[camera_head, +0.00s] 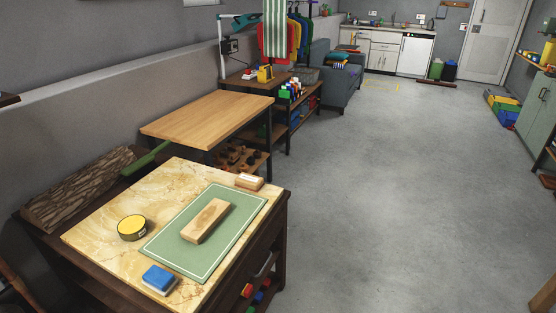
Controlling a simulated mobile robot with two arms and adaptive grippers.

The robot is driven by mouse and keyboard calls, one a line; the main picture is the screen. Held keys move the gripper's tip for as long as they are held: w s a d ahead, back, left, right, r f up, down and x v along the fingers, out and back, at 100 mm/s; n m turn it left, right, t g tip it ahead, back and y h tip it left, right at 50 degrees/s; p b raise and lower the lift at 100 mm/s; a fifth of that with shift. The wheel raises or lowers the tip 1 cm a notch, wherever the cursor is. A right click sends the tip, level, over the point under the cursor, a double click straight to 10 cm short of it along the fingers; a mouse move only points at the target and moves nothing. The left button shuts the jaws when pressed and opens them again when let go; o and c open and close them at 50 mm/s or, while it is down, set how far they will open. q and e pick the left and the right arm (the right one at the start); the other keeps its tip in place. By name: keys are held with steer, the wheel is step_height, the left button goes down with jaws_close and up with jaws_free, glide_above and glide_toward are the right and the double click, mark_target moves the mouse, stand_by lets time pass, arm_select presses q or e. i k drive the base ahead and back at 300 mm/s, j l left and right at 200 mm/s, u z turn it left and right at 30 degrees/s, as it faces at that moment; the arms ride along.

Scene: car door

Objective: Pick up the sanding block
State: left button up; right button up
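A blue block with a pale lower layer (159,279) lies at the front edge of a yellowish marbled worktop (95,235). A tan block with a whitish top (249,181) sits near the worktop's far right corner. A long light-wood block (207,220) lies on a green mat with a white border (238,233). I cannot tell for certain which of these is the sanding block. Neither of my grippers is in view, and nothing is touching the blocks.
A round yellow-topped tin (132,228) stands left of the mat. Dark bark-like wood (80,190) and a green rod-like thing (146,158) lie along the worktop's left side. A wooden table (208,117) stands behind. The grey floor (400,200) to the right is open.

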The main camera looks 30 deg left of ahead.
mark_target(248, 182)
steer(key=i+l+u, duration=0.1)
steer(key=i+u, duration=0.25)
steer(key=i, duration=0.2)
steer(key=i+l+u, duration=0.25)
steer(key=i+u, duration=0.15)
steer(key=i, duration=0.15)
steer(key=i+l+u, duration=0.35)
steer(key=i+l, duration=0.1)
steer(key=i, duration=0.05)
